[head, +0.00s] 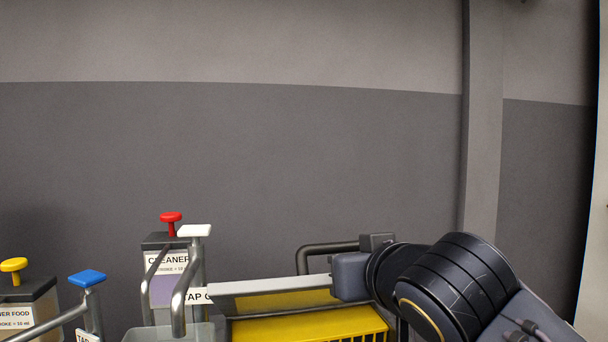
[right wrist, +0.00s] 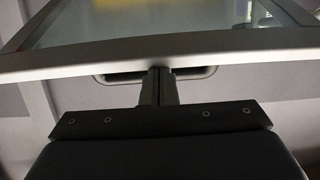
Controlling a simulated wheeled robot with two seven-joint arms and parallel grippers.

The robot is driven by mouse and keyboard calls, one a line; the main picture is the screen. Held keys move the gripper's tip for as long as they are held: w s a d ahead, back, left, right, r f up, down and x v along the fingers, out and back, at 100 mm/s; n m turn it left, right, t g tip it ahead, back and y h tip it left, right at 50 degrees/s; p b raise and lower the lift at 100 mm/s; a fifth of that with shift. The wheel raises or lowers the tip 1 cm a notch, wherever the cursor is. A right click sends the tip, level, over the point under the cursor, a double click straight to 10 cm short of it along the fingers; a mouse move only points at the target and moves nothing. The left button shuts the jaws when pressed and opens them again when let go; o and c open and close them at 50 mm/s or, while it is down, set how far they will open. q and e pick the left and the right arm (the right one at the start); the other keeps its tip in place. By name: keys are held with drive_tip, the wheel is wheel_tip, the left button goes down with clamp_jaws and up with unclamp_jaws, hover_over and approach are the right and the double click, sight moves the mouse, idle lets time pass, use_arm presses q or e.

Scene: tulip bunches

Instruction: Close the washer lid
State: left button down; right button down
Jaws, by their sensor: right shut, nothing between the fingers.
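The washer lid appears in the right wrist view as a glass panel in a pale grey frame (right wrist: 90,62), stretching across the top of the picture. In the head view a grey bar (head: 265,286), which looks like the lid's frame edge, lies just left of my right gripper's palm. My right gripper (right wrist: 159,72) is shut and empty, its fingertips at or very near the frame's edge; I cannot tell if they touch. In the head view its fingers are hidden. My left gripper is not in view.
A yellow crate (head: 310,327) stands below the bar. A dark bent tube (head: 322,248) rises behind it. To the left are taps with a white (head: 194,231) and a blue handle (head: 87,278), and dispensers with red (head: 171,217) and yellow knobs (head: 13,265). A grey wall stands behind.

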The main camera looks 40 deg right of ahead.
drive_tip(key=s+a+f+b, duration=0.2)
drive_tip(key=s+f+b, duration=0.1)
drive_tip(key=f+b, duration=0.4)
drive_tip(key=s+a+f+b, duration=0.2)
drive_tip(key=s+f+b, duration=0.2)
drive_tip(key=f, duration=0.9)
drive_tip(key=b, duration=0.3)
drive_tip(key=shift+s+f, duration=0.15)
drive_tip(key=shift+f, duration=0.15)
wheel_tip(320, 180, up, 5)
drive_tip(key=p, duration=0.3)
drive_tip(key=s+a+f+p, duration=0.1)
drive_tip(key=s+a+f, duration=0.3)
drive_tip(key=s, duration=0.4)
drive_tip(key=shift+s+a+f, duration=0.15)
drive_tip(key=shift+a, duration=0.2)
